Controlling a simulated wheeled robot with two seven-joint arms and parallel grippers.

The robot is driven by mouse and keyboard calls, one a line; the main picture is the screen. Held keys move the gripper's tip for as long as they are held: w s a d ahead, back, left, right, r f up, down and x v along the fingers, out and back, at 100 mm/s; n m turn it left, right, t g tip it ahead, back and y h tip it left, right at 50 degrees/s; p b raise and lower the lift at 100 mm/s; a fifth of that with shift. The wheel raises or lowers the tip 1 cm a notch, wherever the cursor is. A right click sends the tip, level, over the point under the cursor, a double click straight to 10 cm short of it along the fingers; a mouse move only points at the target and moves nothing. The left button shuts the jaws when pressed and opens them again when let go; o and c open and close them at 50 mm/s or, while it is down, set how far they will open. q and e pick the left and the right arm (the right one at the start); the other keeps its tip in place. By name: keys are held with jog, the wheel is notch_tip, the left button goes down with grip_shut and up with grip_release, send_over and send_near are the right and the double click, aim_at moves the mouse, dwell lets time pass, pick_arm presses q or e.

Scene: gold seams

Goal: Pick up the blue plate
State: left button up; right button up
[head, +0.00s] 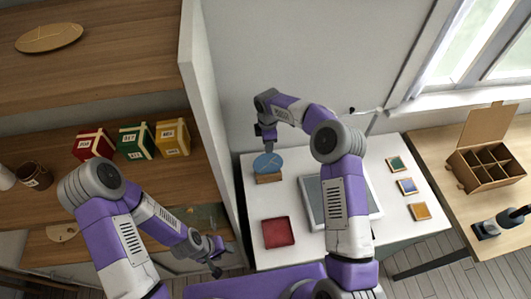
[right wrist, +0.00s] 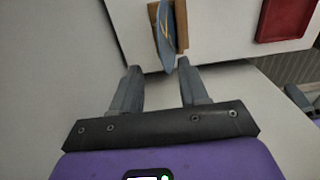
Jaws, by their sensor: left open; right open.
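The blue plate (head: 267,163) stands in a small wooden stand (head: 269,178) near the left end of the white table (head: 290,195). It has gold lines on its face. My right gripper (head: 267,146) is just above the plate in the head view. In the right wrist view the plate (right wrist: 168,38) shows edge-on in its stand (right wrist: 181,25), ahead of and between the two open fingertips (right wrist: 158,72). The jaws look empty. My left gripper (head: 217,262) is open and empty, low by the shelf unit, far from the plate.
A red tray (head: 278,232) and a grey mat or tray (head: 311,200) lie on the white table. Small green, blue and orange squares (head: 407,186) sit at its right. A divided box (head: 487,167) is on the wooden table. A shelf wall (head: 200,90) stands left of the plate.

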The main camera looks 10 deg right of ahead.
aim_at(268, 155)
jog(key=f+p, duration=0.1)
jog(key=f, duration=0.6)
jog(key=shift+s+f, duration=0.2)
grip_shut()
jog(key=shift+r, duration=0.1)
